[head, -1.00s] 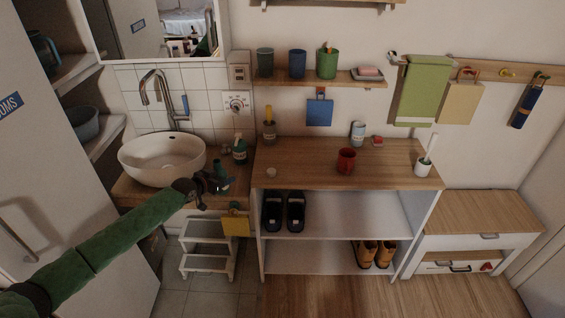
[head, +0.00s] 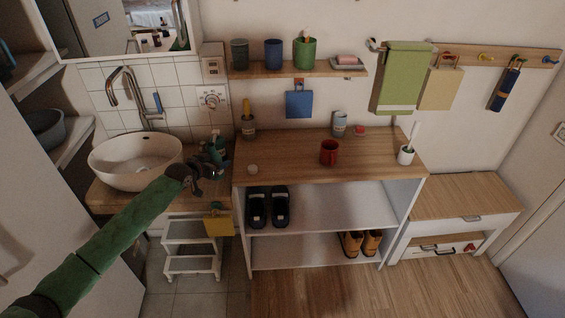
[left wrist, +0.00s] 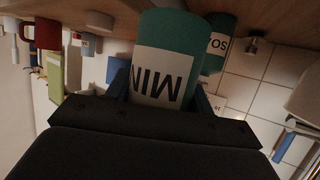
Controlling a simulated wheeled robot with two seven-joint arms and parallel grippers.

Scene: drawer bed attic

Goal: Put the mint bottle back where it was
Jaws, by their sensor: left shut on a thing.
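My left gripper (head: 210,172) is over the wooden counter at the right of the sink. It is shut on the mint bottle, a teal bottle with a white label reading "MIN", upside down in the left wrist view (left wrist: 165,60). In the head view the mint bottle is mostly hidden by the gripper. A second teal bottle (left wrist: 216,42) with a label ending in "OS" stands close beside it, on the counter. I cannot tell whether the mint bottle's base touches the counter. My right gripper is not in view.
The white sink (head: 135,160) is left of the gripper. The wooden shelf top (head: 290,160) at right holds a red mug (head: 329,152) and a small pale round thing (head: 252,169). A yellow cloth or board (head: 217,225) hangs below the gripper, beside a white step stool (head: 191,248).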

